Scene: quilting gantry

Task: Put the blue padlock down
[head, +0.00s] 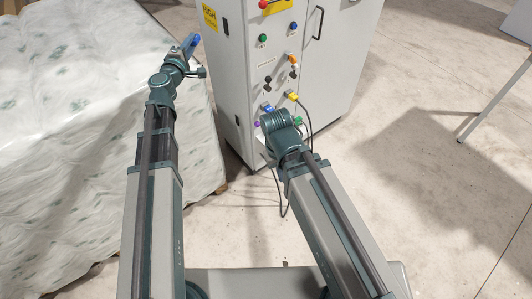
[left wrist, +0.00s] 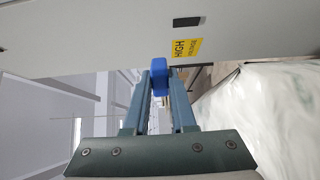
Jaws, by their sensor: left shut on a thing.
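The blue padlock (left wrist: 160,76) is held between the two fingertips of my left gripper (left wrist: 160,88) in the left wrist view. In the head view the padlock (head: 190,42) shows as a small blue shape at the end of my left gripper (head: 187,46). The gripper is shut on it, beside the left side of the grey cabinet (head: 232,90) and above the far part of the quilted mattress. I cannot tell whether the padlock touches the cabinet. My right arm ends in front of the cabinet's control panel, and its fingers are hidden.
The white patterned mattress (head: 70,120) fills the left side. The cabinet carries a yellow warning label (head: 209,17), coloured buttons, several plugs and a hanging cable (head: 308,115). Bare concrete floor (head: 420,180) lies to the right, with a thin metal leg (head: 490,105) at the far right.

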